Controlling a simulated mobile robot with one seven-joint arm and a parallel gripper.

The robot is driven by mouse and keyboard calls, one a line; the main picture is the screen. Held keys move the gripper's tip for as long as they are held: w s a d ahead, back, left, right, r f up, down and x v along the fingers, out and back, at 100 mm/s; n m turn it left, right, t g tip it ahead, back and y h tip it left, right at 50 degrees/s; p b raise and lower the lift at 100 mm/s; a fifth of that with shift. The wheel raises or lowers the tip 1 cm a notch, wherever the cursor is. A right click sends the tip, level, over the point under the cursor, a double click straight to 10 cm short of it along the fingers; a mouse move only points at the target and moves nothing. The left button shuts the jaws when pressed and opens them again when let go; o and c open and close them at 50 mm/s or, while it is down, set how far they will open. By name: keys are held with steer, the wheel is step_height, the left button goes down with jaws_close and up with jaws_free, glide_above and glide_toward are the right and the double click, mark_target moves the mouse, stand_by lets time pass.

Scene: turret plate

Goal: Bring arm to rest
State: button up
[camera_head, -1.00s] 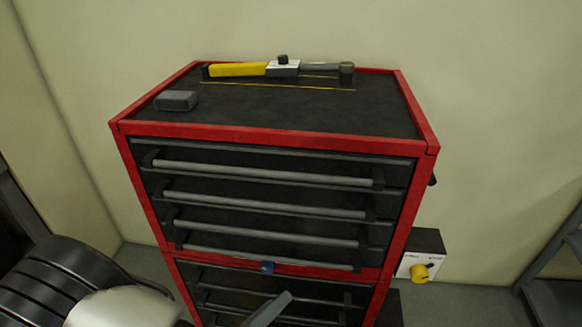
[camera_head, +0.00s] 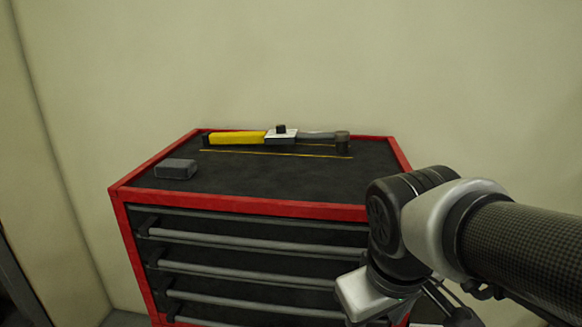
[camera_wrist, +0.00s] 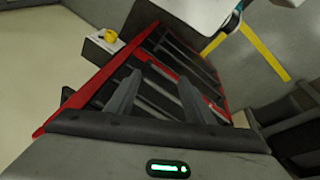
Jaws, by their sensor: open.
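My arm shows at the right of the head view, in front of the right side of the red tool cabinet (camera_head: 240,203). The fingers of my gripper (camera_wrist: 158,92) show in the wrist view, apart from each other with nothing between them. Beyond them is the drawer front of the cabinet, tilted in that picture. In the head view the fingertips cannot be made out.
A torque wrench (camera_head: 240,138) with a yellow handle lies at the back of the cabinet top. A grey block (camera_head: 176,169) sits at the top's front left. A box with a yellow knob (camera_wrist: 110,36) shows beside the cabinet in the wrist view.

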step_height(320, 180, up, 17)
steer(key=d+m+t+p, duration=0.1)
steer(key=m+p, duration=0.3)
steer(key=p, duration=0.8)
steer(key=shift+s+d+f+t+y, duration=0.2)
steer(key=shift+s+t+y, duration=0.2)
steer(key=shift+t, duration=0.3)
